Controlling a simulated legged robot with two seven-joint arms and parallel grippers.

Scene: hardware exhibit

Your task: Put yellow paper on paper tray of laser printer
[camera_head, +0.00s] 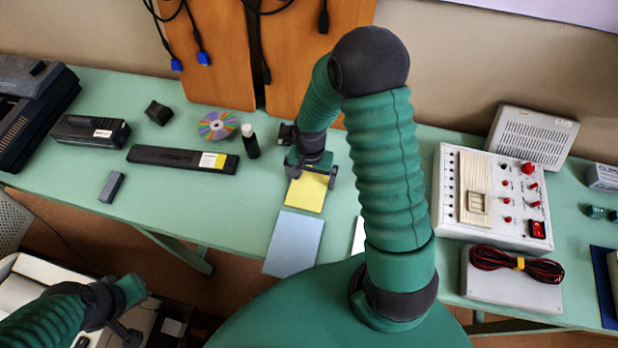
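A yellow paper (306,194) lies on the green table, just above a light blue sheet (293,243). My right gripper (311,177) points down over the far part of the yellow paper, its two fingers apart. The gripper hides that part of the paper, and I cannot tell whether the fingers touch it. My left gripper (127,330) is low at the left, over a pale machine (32,284) that may be the laser printer. My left arm hides part of the machine, and I cannot make out its paper tray or the left finger opening.
A black bar-shaped cartridge (170,158), a small bottle (250,141), a disc (217,125) and a grey block (112,187) lie left of my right gripper. A white control panel (492,198) and a cable-topped box (512,280) stand at the right.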

